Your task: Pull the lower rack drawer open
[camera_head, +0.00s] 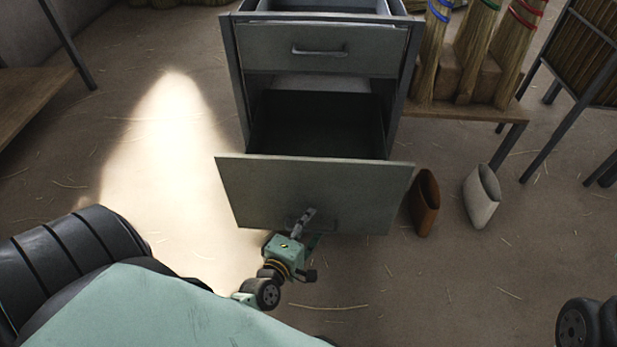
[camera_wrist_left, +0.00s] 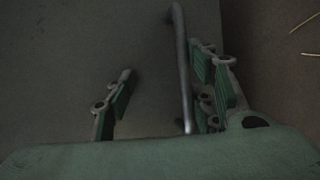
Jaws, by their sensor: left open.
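The lower rack drawer (camera_head: 262,190) is pulled well out of the grey metal rack (camera_head: 240,85), and its dark, empty-looking inside shows behind the front panel. My left gripper (camera_head: 303,222) is at the front panel, at the drawer's handle. In the left wrist view the handle (camera_wrist_left: 182,70) is a grey bar running between the fingers of my left gripper (camera_wrist_left: 165,98). The fingers are open; the right-hand finger is close beside the bar and the left-hand finger stands clear of it. My right gripper does not show.
The upper drawer (camera_head: 270,50) with its own handle is shut or nearly so. A brown container (camera_head: 425,205) and a pale container (camera_head: 481,196) stand on the floor right of the drawer. Broom bundles (camera_head: 430,60) stand on a bench (camera_head: 505,118). Floor to the left is clear.

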